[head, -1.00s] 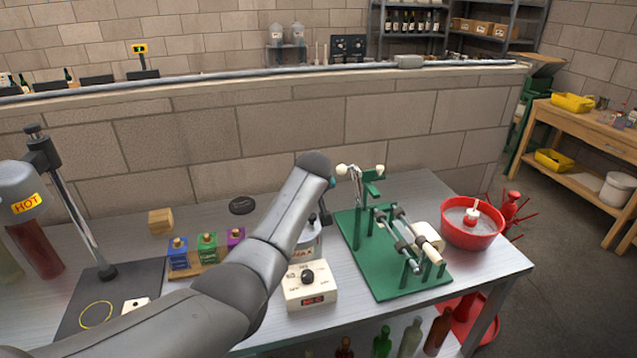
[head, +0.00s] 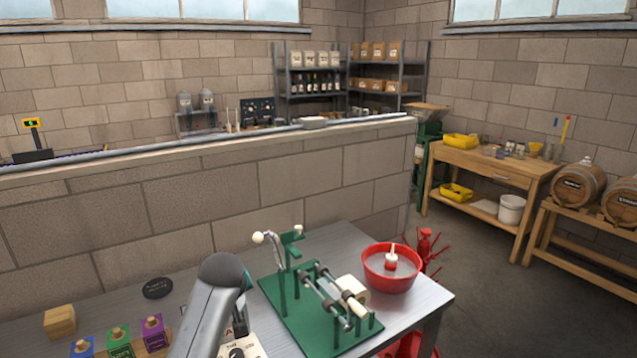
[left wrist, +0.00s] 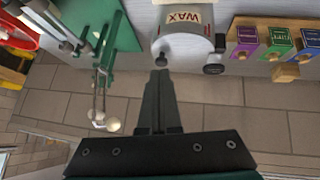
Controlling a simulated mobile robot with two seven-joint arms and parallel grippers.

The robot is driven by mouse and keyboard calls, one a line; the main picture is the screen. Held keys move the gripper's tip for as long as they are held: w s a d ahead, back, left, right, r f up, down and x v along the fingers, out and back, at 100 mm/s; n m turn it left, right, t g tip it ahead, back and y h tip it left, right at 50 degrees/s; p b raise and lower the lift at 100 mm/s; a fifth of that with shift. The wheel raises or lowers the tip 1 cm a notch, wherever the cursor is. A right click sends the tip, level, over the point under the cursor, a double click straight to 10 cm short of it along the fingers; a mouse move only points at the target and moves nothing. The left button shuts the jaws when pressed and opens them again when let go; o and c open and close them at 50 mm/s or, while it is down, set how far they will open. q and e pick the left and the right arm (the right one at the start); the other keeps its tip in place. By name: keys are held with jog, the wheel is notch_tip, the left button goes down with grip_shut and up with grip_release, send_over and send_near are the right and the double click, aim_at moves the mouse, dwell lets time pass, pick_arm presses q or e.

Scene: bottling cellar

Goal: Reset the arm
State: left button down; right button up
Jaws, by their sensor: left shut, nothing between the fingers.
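My left arm (head: 212,308) rises from the bottom of the head view, in front of the bench. Its gripper is mostly hidden behind the arm there. In the left wrist view my left gripper (left wrist: 160,76) has its dark fingers together with nothing between them. The fingertips point toward the round pot labelled WAX (left wrist: 190,38); whether they touch it I cannot tell. My right gripper is in neither view.
A green stand with rollers (head: 318,312) and a red bowl (head: 391,270) are right of the arm. A block wall (head: 150,220) runs behind the bench.

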pick_arm(q)
jog(key=s+d+f+m+g+h, duration=0.15)
jog(key=s+f, duration=0.35)
jog(key=s, duration=0.5)
jog(key=s+d+f+m+g, duration=0.1)
jog(key=s+f+m, duration=0.3)
jog(key=s, duration=0.7)
jog(key=s+d+m+g+h, duration=0.1)
jog(key=s+d+m+g, duration=0.15)
jog(key=s, duration=1.45)
notch_tip(320, 180, down, 28)
jog(key=s+r+b, duration=0.1)
jog(key=s+b, duration=0.1)
jog(key=b, duration=0.6)
jog(key=s+a+f+g+b, duration=0.1)
jog(key=s+f+b, duration=0.2)
jog(key=s+f, duration=0.5)
jog(key=s+a+f+m+b, duration=0.1)
jog(key=s+f+b, duration=0.3)
jog(key=f, duration=1.1)
jog(key=s+a, duration=0.1)
jog(key=s, duration=0.2)
jog(key=shift+s+a+f+g, duration=0.15)
jog(key=shift+s+f+g, duration=0.2)
jog(key=shift+f+g, duration=0.05)
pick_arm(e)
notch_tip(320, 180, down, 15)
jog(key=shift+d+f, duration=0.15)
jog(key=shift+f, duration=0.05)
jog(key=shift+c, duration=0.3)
